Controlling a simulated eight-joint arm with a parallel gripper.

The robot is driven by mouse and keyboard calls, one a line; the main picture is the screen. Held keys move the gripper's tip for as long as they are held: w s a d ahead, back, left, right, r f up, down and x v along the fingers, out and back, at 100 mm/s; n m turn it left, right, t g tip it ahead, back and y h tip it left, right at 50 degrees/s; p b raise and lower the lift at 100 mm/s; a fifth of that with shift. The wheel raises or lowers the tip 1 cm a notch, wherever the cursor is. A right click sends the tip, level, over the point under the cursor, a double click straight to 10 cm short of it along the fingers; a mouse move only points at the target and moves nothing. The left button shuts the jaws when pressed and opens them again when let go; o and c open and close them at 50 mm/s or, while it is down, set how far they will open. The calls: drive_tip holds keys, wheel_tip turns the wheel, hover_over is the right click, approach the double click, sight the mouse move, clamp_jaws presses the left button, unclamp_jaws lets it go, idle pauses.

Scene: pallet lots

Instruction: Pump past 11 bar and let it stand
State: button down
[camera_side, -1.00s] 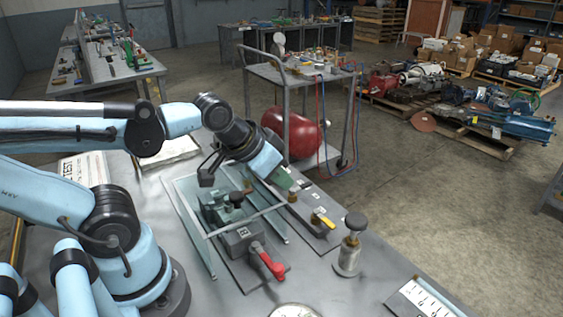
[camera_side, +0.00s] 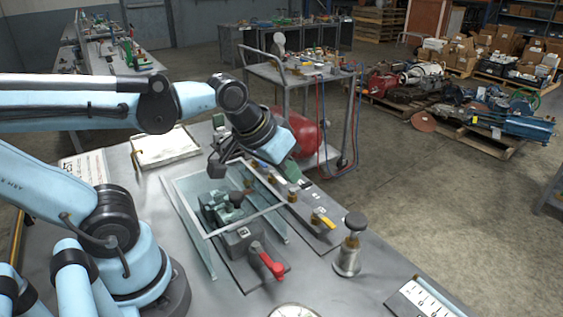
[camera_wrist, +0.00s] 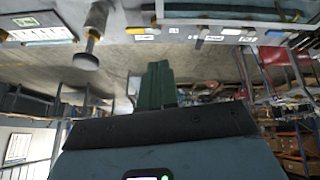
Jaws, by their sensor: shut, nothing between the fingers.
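My gripper (camera_side: 290,172) is shut and empty, with its green fingers above the far end of the valve strip (camera_side: 312,226). Its shut fingers also show in the wrist view (camera_wrist: 156,86). A metal hand pump (camera_side: 347,260) with a round black knob stands upright at the near right, apart from the gripper; it also shows in the wrist view (camera_wrist: 91,38). A yellow-handled valve (camera_side: 322,218) sits on the strip. A red-handled valve (camera_side: 268,262) is on a grey block beside a clear guard frame (camera_side: 264,212). A round gauge (camera_side: 293,312) is cut off at the bottom edge; its reading cannot be made out.
A white marked card (camera_side: 424,300) lies at the bench's near right edge. A clipboard-like sheet (camera_side: 165,147) lies at the back left. A cart (camera_side: 296,75) with a red tank (camera_side: 308,133) stands just behind the bench. Bare bench top shows around the pump.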

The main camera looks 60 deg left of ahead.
drive_tip(key=w+d+r+n+g, duration=0.3)
drive_tip(key=w+d+r+n, duration=0.15)
drive_tip(key=r+n, duration=0.2)
wheel_tip(320, 180, up, 5)
drive_tip(key=n+g, duration=0.3)
drive_tip(key=n, duration=0.7)
hover_over(355, 217)
drive_tip(key=shift+r+m, duration=0.1)
drive_tip(key=shift+m, duration=0.15)
wheel_tip(355, 217, down, 14)
drive_tip(key=shift+f, duration=0.1)
drive_tip(key=shift+f, duration=1.75)
